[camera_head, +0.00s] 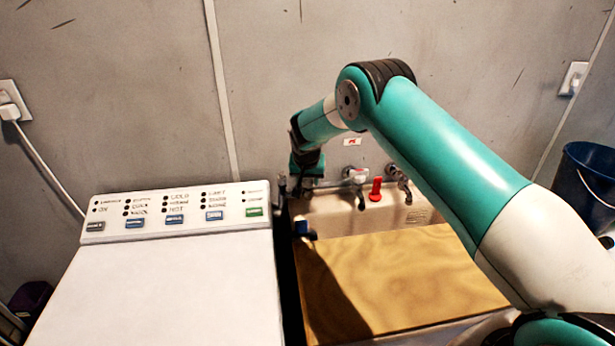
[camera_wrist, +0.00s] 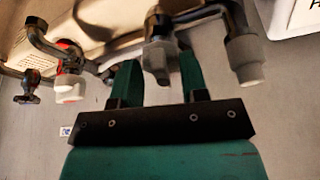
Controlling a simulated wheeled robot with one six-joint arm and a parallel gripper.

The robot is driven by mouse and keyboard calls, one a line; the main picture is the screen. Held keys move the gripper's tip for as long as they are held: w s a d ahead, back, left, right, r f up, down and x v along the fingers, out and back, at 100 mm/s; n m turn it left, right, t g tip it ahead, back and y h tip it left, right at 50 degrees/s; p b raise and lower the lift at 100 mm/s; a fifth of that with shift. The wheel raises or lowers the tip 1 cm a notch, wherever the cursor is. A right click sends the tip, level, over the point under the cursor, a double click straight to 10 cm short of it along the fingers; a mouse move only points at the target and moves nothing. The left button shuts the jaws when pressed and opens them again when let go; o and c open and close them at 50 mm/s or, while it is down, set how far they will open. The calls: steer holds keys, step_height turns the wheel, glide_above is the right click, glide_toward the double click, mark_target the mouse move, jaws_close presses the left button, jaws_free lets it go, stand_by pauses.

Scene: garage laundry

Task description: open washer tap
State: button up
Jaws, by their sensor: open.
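My gripper (camera_wrist: 158,62) is open in the wrist view, with one green finger on each side of a grey tap handle (camera_wrist: 160,48). I cannot tell whether the fingers touch it. Another tap with a pale grey end (camera_wrist: 245,68) is to the right, outside the fingers. In the head view my gripper is at the wall by the sink's back left corner, and the tap there is mostly hidden. I cannot tell which is the washer tap.
The white washer (camera_head: 150,290) stands left of the sink (camera_head: 335,222), with a narrow gap between. A wooden board (camera_head: 410,280) covers much of the sink. A red object (camera_head: 376,189) stands on its back ledge. Another tap (camera_head: 400,182) is farther right. A dark blue bucket (camera_head: 590,180) is at right.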

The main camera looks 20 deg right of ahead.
jaws_close()
steer(key=shift+d+f+n+b, duration=0.2)
steer(key=shift+n+b, duration=0.3)
steer(key=shift+b, duration=0.35)
steer(key=shift+n+y+b, duration=0.3)
steer(key=shift+n+b, duration=0.1)
steer(key=shift+b, duration=0.1)
steer(key=shift+s+r+n+t+b, duration=0.2)
steer(key=shift+n+t+b, duration=0.1)
steer(key=shift+n, duration=0.3)
jaws_free()
steer(key=shift+w, duration=0.1)
